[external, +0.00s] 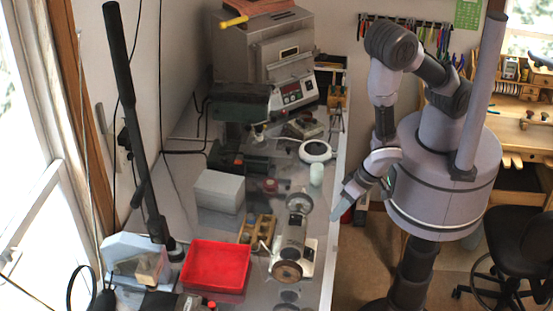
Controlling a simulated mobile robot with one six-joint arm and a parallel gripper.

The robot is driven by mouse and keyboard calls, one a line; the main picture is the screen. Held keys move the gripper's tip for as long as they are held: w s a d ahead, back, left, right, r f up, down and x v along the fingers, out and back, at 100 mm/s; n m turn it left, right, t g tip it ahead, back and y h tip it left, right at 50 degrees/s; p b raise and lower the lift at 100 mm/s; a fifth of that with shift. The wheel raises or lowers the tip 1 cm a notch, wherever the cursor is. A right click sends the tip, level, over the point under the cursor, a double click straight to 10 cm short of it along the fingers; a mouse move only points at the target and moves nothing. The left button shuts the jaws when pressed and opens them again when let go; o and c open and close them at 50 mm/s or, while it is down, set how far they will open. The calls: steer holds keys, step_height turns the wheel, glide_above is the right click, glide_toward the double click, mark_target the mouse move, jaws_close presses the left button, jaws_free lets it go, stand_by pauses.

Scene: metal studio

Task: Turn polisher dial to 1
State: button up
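A grey motor-like machine (293,238) with a round brown wheel (287,271) at its near end stands on the bench by its right edge; it looks like the polisher. Its dial is too small to make out, and I cannot read a setting. My gripper (338,214) points down and left just off the bench's right edge, to the right of the machine and apart from it. The fingers are too small to tell open from shut. Nothing can be seen held.
A red tray (216,266), a grey box (219,191), a drill-press-like machine (241,105) and a metal furnace-like unit (268,50) crowd the bench. A small white jar (316,175) stands behind the machine. A black stool (519,240) is at the right.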

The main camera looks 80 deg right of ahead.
steer(key=b, duration=2)
glide_toward(310, 249)
steer(key=b+x, duration=0.2)
steer(key=x, duration=0.6)
steer(key=shift+w+f, duration=0.15)
steer(key=shift+f, duration=0.05)
jaws_close()
steer(key=shift+r, duration=0.1)
